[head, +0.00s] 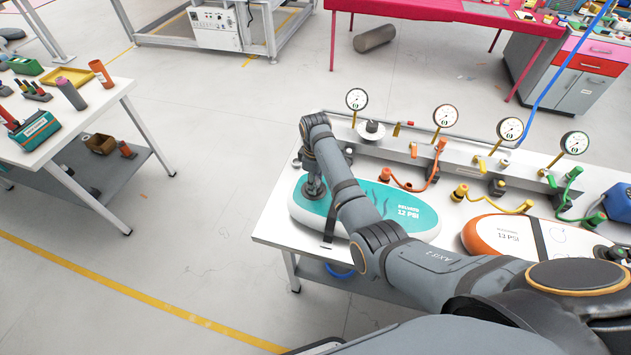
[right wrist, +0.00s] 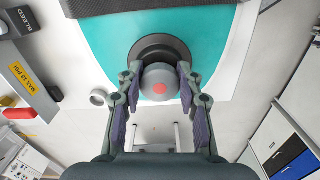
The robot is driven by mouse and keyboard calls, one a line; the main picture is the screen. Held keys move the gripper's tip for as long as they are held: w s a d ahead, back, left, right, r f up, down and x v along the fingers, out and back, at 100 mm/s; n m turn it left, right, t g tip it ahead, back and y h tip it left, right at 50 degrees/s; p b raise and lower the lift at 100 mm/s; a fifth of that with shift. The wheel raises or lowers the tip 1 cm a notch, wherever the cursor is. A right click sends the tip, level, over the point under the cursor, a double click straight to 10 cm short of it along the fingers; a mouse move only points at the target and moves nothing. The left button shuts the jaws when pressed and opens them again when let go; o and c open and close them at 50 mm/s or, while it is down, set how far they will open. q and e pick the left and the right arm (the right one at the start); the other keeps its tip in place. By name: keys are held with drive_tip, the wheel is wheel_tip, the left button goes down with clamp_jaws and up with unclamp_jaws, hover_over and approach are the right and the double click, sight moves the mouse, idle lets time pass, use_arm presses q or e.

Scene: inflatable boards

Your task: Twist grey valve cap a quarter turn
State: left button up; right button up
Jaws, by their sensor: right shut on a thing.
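The grey valve cap (right wrist: 159,83) has a red dot on its top and sits on a dark round base on the teal inflatable board (head: 413,216). In the right wrist view my right gripper (right wrist: 157,78) is around the cap, one finger on each side, shut on it. In the head view my right gripper (head: 313,188) reaches down onto the left end of the board, and the cap is mostly hidden there. The board also shows in the right wrist view (right wrist: 105,45). My left gripper is in neither view.
An orange and white board (head: 478,238) lies to the right on the same white table (head: 275,222). Several pressure gauges (head: 357,99) stand on a metal rail behind, with orange (head: 410,186) and yellow hoses. A side table (head: 105,96) with tools stands at left, with open floor between.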

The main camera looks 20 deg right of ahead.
drive_tip(key=shift+r+m+p, duration=0.15)
drive_tip(key=shift+m+p, duration=0.35)
drive_tip(key=shift+p, duration=0.05)
drive_tip(key=shift+m+p, duration=0.5)
drive_tip(key=shift+m, duration=0.2)
drive_tip(key=shift+m+p, duration=0.45)
drive_tip(key=shift+m, duration=0.85)
drive_tip(key=shift+s+a+m+p, duration=0.1)
drive_tip(key=shift+m+p, duration=0.75)
drive_tip(key=shift+m, duration=0.25)
drive_tip(key=shift+m+p, duration=0.35)
drive_tip(key=shift+m, duration=0.75)
drive_tip(key=shift+a+m, duration=0.1)
drive_tip(key=shift+m, duration=0.2)
